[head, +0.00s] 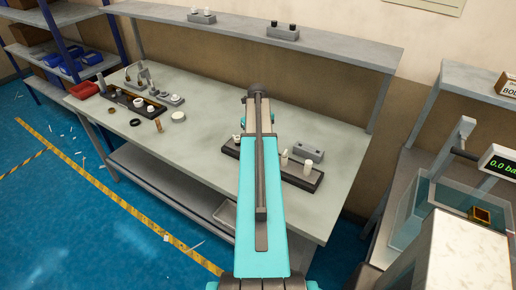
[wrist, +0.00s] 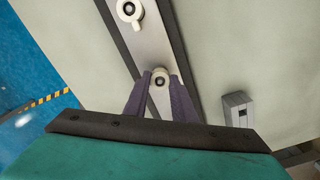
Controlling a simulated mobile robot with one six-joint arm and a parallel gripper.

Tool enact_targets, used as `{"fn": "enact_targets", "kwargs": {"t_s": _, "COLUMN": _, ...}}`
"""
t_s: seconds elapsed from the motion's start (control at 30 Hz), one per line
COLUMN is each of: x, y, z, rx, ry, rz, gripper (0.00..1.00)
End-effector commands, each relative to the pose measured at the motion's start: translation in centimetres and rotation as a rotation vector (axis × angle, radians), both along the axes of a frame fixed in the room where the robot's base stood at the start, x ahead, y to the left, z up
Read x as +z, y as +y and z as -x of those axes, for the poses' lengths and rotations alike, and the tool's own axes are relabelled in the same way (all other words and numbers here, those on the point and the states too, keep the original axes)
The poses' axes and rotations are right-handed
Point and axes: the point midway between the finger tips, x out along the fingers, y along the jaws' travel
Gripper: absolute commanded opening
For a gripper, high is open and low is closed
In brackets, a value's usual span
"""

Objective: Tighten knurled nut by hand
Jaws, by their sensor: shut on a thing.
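In the wrist view, the two dark purple fingers of my gripper (wrist: 160,90) are closed on a round white part with a dark centre (wrist: 160,73), which appears to be the knurled nut. It sits on a light grey strip (wrist: 150,45) within a dark tray. A second white part (wrist: 130,9) with a dark centre and a side tab is on the same strip, beyond my fingers. Fine knurling is too small to make out. In the head view, my teal arm hides my gripper and the nut.
In the head view, the dark tray (head: 312,187) holds upright white cylinders on the grey workbench (head: 205,150). A grey block (head: 308,152) stands behind it; a grey block (wrist: 236,107) also shows in the wrist view. Small parts and another tray lie left. The bench's middle is mostly clear.

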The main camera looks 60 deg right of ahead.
Motion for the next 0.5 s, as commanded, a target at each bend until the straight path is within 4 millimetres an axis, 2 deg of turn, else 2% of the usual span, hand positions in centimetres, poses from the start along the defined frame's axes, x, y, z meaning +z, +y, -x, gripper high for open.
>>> {"fn": "enact_targets", "kwargs": {"t_s": 0.03, "x": -0.01, "y": 0.0, "z": 0.01, "rx": 0.0, "ry": 0.0, "rz": 0.0, "gripper": 0.04}}
{"fn": "enact_targets", "kwargs": {"t_s": 0.07, "x": -0.01, "y": 0.0, "z": 0.01, "rx": 0.001, "ry": 0.0, "rz": 0.0, "gripper": 0.25}}
{"fn": "enact_targets", "kwargs": {"t_s": 0.1, "x": -0.01, "y": 0.0, "z": 0.01, "rx": 0.001, "ry": 0.0, "rz": 0.0, "gripper": 0.3}}
{"fn": "enact_targets", "kwargs": {"t_s": 0.5, "x": 0.31, "y": 0.0, "z": 0.0, "rx": 0.002, "ry": 0.0, "rz": 0.0, "gripper": 0.3}}
